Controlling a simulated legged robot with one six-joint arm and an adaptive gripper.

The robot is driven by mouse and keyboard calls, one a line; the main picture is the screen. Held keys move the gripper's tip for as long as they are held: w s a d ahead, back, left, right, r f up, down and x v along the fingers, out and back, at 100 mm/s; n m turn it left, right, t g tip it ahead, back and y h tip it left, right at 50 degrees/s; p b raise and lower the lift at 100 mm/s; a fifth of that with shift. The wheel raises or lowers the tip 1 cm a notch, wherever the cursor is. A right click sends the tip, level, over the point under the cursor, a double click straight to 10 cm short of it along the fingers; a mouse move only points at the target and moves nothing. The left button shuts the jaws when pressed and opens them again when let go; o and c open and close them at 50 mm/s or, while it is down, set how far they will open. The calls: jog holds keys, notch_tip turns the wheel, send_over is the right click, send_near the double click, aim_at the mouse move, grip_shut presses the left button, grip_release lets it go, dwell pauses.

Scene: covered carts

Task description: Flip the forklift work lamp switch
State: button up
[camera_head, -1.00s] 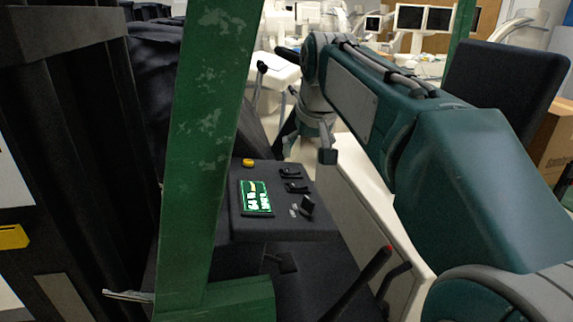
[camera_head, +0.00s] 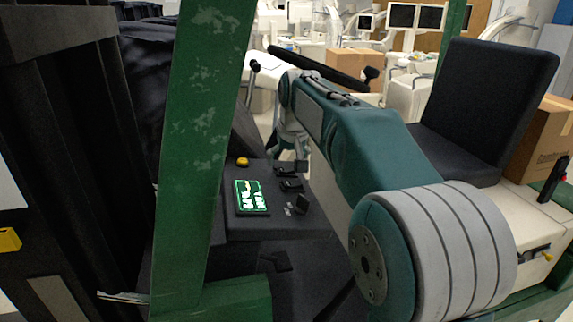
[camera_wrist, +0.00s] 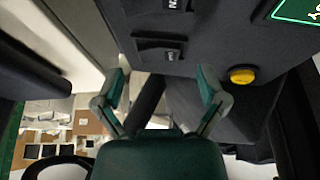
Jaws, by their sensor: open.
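The forklift's dark control panel (camera_head: 275,226) carries several small dark switches. One rocker switch (camera_head: 287,171) is at its far edge, another switch (camera_head: 291,185) is just nearer, and a raised lever-like control (camera_head: 302,201) is nearer still. Which one is the work lamp switch I cannot tell. My gripper (camera_head: 288,159) hangs at the panel's far edge, close to the far rocker. In the wrist view my gripper (camera_wrist: 162,80) is open and empty, its green fingers spread below a recessed rocker switch (camera_wrist: 160,47). A second switch (camera_wrist: 177,6) is cut off at the top. Contact is not visible.
A yellow button (camera_head: 242,162) and a lit green display (camera_head: 252,197) share the panel. A green post (camera_head: 200,130) stands left in front of it. A black seat (camera_head: 492,105) is at the right. Medical equipment and boxes fill the background.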

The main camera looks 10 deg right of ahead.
jog(key=shift+x, duration=0.85)
jog(key=c, duration=1.2)
jog(key=shift+o, duration=0.2)
jog(key=shift+d, duration=0.1)
jog(key=shift+d+f+y, duration=0.1)
jog(key=shift+d+y, duration=0.1)
jog(key=shift+y, duration=0.4)
jog(key=shift+s+d+f+m+y, duration=0.1)
jog(key=shift+m+y, duration=0.15)
jog(key=shift+y, duration=0.45)
jog(key=shift+d+f+m+y, duration=0.1)
jog(key=shift+m+y, duration=0.15)
jog(key=shift+y, duration=0.45)
